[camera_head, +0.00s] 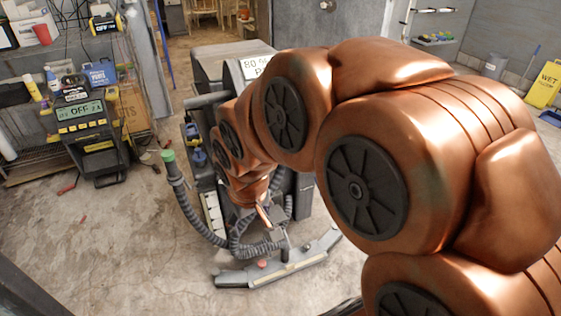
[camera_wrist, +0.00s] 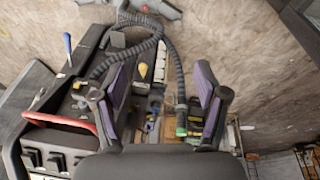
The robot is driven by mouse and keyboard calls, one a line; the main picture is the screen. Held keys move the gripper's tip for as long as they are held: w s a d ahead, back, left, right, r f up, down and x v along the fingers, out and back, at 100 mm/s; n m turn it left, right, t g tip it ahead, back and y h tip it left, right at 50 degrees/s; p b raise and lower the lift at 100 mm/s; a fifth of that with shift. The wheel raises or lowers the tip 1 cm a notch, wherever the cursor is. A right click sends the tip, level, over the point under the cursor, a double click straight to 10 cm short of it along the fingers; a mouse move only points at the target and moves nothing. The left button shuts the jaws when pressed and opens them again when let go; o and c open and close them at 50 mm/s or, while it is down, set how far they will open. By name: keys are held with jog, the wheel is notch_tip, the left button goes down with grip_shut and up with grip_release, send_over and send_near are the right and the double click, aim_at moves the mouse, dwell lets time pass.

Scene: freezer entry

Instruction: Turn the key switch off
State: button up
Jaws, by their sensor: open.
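The floor machine (camera_head: 215,70) stands in the middle of the head view, largely hidden behind my copper arm. The wrist view looks down on its control side, with a row of black switches (camera_wrist: 58,161), a red bar (camera_wrist: 60,122) and a blue-tipped lever (camera_wrist: 68,45). A small yellow knob-like part (camera_wrist: 143,71) shows between my fingers; I cannot tell whether it is the key switch. No key is clearly made out. My gripper (camera_wrist: 160,88) is open, with its two fingers wide apart and nothing held between them.
A ribbed grey hose (camera_head: 205,232) with a green end curls beside the machine, and a squeegee bar (camera_head: 280,266) lies low in front. At left are a black unit reading OFF (camera_head: 88,120) and cluttered shelves. A yellow wet-floor sign (camera_head: 545,85) stands at right. Concrete floor is open at lower left.

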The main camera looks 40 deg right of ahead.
jog(key=w+d+f+m+t+h+b, duration=0.1)
jog(key=w+d+f+t+b, duration=0.4)
jog(key=w+d, duration=0.35)
jog(key=w+d+f+t+h+b, duration=0.1)
jog(key=w+d+f+t+b, duration=0.1)
jog(key=w+d+f+b, duration=0.55)
jog(key=w+d+m+t+h+b, duration=0.15)
jog(key=d+t+b, duration=0.65)
jog(key=d, duration=0.9)
jog(key=shift+g+h, duration=0.3)
jog(key=shift+h, duration=0.15)
jog(key=shift+a+f+b+x, duration=0.15)
jog(key=shift+b+x, duration=0.3)
jog(key=shift+x, duration=1.35)
jog(key=shift+a+f+b+x, duration=0.1)
jog(key=shift+f+b+x, duration=0.25)
jog(key=shift+x, duration=1.4)
jog(key=shift+w+r, duration=0.1)
jog(key=shift+r, duration=0.05)
jog(key=shift+c, duration=0.2)
jog(key=c, duration=1.1)
